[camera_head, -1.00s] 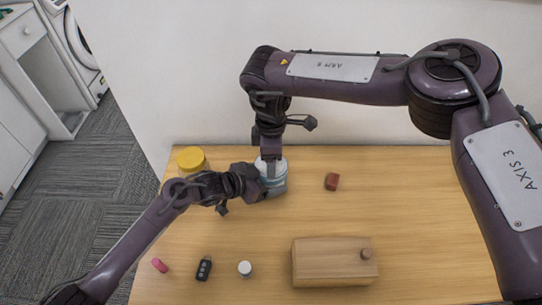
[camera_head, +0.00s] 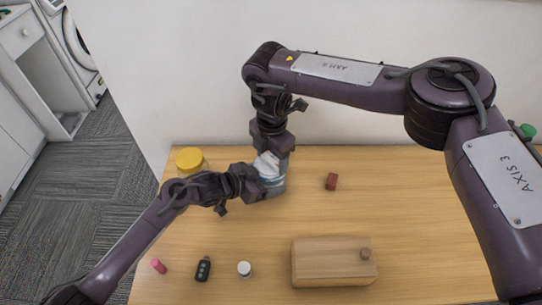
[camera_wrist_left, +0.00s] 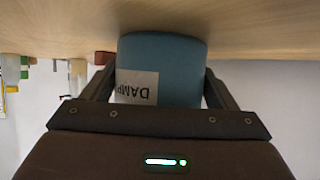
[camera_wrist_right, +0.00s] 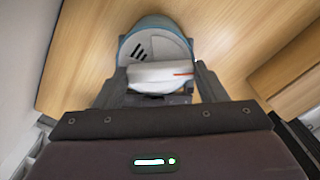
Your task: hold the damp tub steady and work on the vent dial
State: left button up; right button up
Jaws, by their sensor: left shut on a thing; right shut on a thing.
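The damp tub (camera_head: 273,186) is a blue tub with a pale top, standing upright at the back of the table. In the left wrist view the tub (camera_wrist_left: 178,62) shows a white label reading "DAMP", upside down. My left gripper (camera_head: 260,184) is shut around its side. In the right wrist view the vent dial (camera_wrist_right: 160,73) is a white raised bar with an orange mark at its right end, beside dark slots in the lid. My right gripper (camera_head: 270,158) reaches down from above and is shut on the dial.
A yellow-lidded jar (camera_head: 189,160) stands just left of the tub, behind my left arm. A red-brown block (camera_head: 331,181) lies to the right. A wooden box (camera_head: 333,263), white-capped bottle (camera_head: 244,269), black fob (camera_head: 203,269) and pink item (camera_head: 158,266) lie in front.

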aim_at(272, 160)
jog(key=shift+n, duration=1.7)
pick_arm(q)
jog(key=shift+f, duration=0.1)
pick_arm(e)
jog(key=shift+w+d, duration=0.1)
jog(key=o, duration=1)
jog(key=shift+r, duration=0.15)
notch_tip(272, 160, up, 12)
pick_arm(q)
jog(key=o, duration=0.7)
